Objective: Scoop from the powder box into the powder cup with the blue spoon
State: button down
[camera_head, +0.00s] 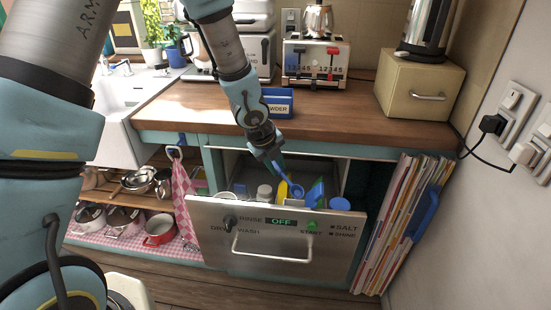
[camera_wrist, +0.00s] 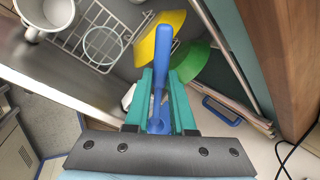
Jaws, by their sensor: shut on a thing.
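My gripper (camera_head: 282,172) is over the open dishwasher. In the wrist view its two green fingers (camera_wrist: 160,100) are shut on the blue spoon (camera_wrist: 162,65), whose blue shaft runs up between them. In the head view a blue rounded part, likely of the spoon (camera_head: 297,190), shows below the fingers. The blue powder box (camera_head: 277,101), with "POWDER" lettering on its front, stands on the wooden counter behind and above my gripper. I cannot make out the powder cup for certain in either view.
The open dishwasher (camera_head: 270,267) has a handle and an OFF display. Inside are a white mug (camera_wrist: 45,15), a wire rack (camera_wrist: 100,45), and yellow (camera_wrist: 160,38) and green (camera_wrist: 190,62) dishes. Books (camera_head: 395,225) stand at the right. A toaster (camera_head: 316,62) is on the counter.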

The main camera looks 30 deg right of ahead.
jog(key=shift+d+r+y+p, duration=0.3)
jog(key=shift+y+p, duration=0.55)
jog(key=shift+p, duration=1.55)
jog(key=shift+d+r+y+p, duration=0.1)
jog(key=shift+r+y+p, duration=0.55)
jog(key=shift+p, duration=1.7)
jog(key=shift+d+f+y+b, duration=0.1)
jog(key=shift+f+y+b, duration=0.3)
jog(key=shift+f+b, duration=0.1)
jog(key=shift+r+y, duration=0.15)
jog(key=shift+y, duration=0.15)
